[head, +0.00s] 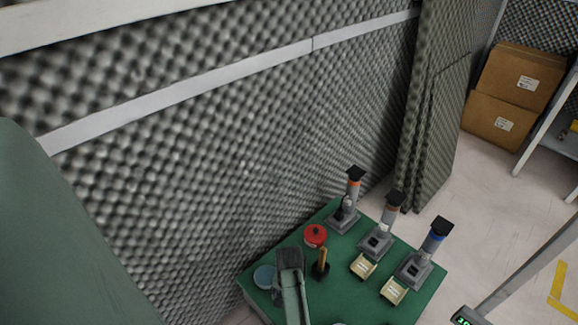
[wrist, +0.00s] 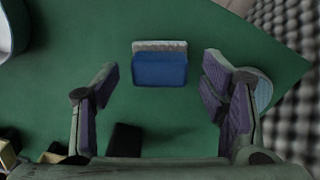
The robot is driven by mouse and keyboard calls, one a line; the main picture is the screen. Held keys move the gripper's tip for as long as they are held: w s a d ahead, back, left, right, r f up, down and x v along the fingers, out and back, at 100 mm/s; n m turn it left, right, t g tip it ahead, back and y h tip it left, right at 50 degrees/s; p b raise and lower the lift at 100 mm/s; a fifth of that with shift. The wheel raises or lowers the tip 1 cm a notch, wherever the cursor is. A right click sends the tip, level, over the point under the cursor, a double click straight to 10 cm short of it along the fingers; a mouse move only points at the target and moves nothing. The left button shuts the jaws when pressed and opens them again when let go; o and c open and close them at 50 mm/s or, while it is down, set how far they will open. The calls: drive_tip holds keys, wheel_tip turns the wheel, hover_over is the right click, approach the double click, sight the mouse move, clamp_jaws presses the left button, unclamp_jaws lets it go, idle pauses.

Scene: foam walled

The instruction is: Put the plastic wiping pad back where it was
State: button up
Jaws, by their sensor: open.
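A blue block with a pale grey strip along its far edge, which looks like the wiping pad (wrist: 160,69), lies on the green tabletop (wrist: 210,30) in the wrist view. My gripper (wrist: 160,76) is open, its purple-lined fingers to the left and right of the pad in the picture. Clear green gaps show between the pad and both fingers, and nothing is held. I cannot tell the height of the fingers above the table. In the head view I cannot make out the pad; my arm covers part of the green table (head: 350,298).
A pale blue round dish (head: 265,275) sits near the table's left edge, behind my right finger in the wrist view (wrist: 262,92). A red round tin (head: 316,235), a brown-handled tool (head: 322,262) and three grey stands (head: 376,243) are nearby. A foam wall (head: 220,150) rises behind.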

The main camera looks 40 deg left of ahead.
wheel_tip(320, 180, up, 10)
idle(0.3)
drive_tip(key=shift+c, duration=0.3)
